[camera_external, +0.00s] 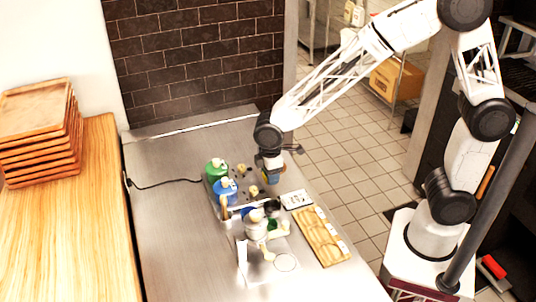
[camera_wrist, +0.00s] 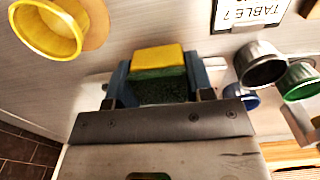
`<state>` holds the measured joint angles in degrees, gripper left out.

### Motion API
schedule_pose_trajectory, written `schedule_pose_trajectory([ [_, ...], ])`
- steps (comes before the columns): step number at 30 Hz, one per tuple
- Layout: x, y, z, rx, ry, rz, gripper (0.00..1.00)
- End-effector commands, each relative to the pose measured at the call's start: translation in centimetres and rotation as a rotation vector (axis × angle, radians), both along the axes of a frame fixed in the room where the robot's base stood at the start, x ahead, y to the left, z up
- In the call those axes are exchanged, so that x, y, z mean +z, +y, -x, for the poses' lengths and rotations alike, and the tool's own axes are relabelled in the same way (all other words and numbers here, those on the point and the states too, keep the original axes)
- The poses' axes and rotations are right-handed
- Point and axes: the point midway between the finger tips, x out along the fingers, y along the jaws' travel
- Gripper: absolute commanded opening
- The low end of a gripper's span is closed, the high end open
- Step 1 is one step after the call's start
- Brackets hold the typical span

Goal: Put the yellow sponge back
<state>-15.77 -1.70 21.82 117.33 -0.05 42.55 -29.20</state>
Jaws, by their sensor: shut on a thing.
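My gripper (camera_wrist: 158,75) is shut on the yellow sponge (camera_wrist: 157,58), which has a dark green scouring side and sits between the two blue-grey fingers in the wrist view. In the external view my gripper (camera_external: 271,175) hangs over the far right part of the steel counter, just right of the green and blue bottles. The sponge is small there and mostly hidden by the fingers. I cannot tell its exact height above the counter. No holder for the sponge can be made out clearly.
A green bottle (camera_external: 215,170) and a blue bottle (camera_external: 226,191) stand left of my gripper. A table card (camera_external: 296,199), a wooden board (camera_external: 321,238) and small metal cups (camera_wrist: 260,65) are nearby. A yellow round rim (camera_wrist: 50,28) shows at upper left. The counter's left side is clear.

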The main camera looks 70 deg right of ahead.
Motion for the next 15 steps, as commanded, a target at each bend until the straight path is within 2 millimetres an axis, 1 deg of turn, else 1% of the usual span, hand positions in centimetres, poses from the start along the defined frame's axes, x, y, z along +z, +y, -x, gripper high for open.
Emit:
schedule_pose_trajectory([
  [3, -1.3, 0.0, 0.1, 0.000, 0.002, 0.001, 0.22],
  [7, -2.5, 0.0, 0.1, 0.000, 0.002, 0.001, 0.22],
  [15, -2.7, 0.0, 0.0, 0.000, 0.001, 0.001, 0.22],
])
